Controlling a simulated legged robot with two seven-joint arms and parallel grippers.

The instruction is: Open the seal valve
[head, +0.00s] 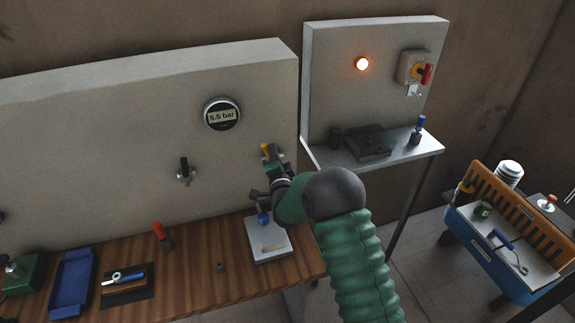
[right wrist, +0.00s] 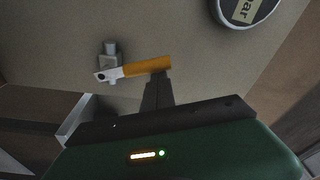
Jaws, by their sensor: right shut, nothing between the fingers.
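The valve with an orange lever handle (right wrist: 147,67) and a pale metal body (right wrist: 109,58) is on the grey panel in the right wrist view. In the head view only its orange handle (head: 265,147) shows clearly, beside my right gripper (head: 271,160). My right gripper's dark fingers (right wrist: 157,82) are shut and empty at the free end of the handle. They overlap its tip in the picture; I cannot tell whether they touch. Another valve with a black handle (head: 184,170) is further left on the panel. My left gripper is not in view.
A round gauge (head: 222,114) reads 5.5 bar. A second panel with an orange lamp (head: 362,64) and red switch (head: 427,74) stands right.

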